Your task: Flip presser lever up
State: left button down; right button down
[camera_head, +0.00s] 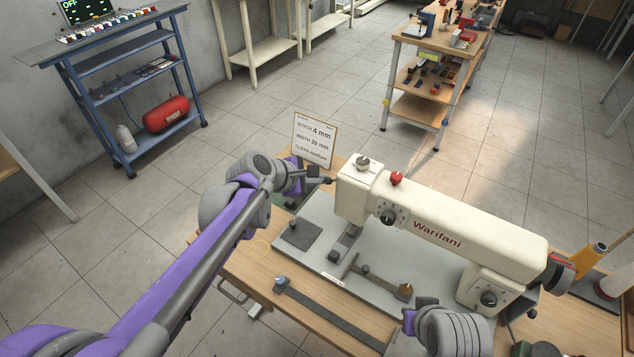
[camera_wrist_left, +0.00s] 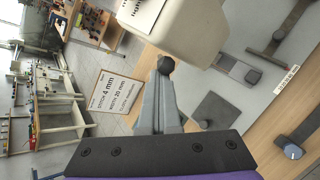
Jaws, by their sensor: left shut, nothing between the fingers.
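The cream sewing machine (camera_head: 450,228) stands on its grey base plate. A dark round knob, seemingly the presser lever's end (camera_head: 327,180), sticks out at the left side of the machine head; the knob also shows in the left wrist view (camera_wrist_left: 166,65). My left gripper (camera_head: 314,179) is shut and empty beside the head. In the left wrist view its fingertips (camera_wrist_left: 165,78) are right at the knob; I cannot tell whether they touch. My right arm's end is at the bottom, its fingers not clear.
A sign card (camera_head: 315,141) stands behind my left gripper. A flat grey strip (camera_head: 330,315) lies on the wooden table's front part.

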pick_arm(q)
jog(key=shift+w+d+r+g+y, duration=0.25)
jog(key=shift+w+r+g+y, duration=0.2)
jog(key=shift+g, duration=0.25)
jog(key=shift+s+r, duration=0.1)
jog(key=shift+r+p, duration=0.4)
jog(key=shift+r, duration=0.25)
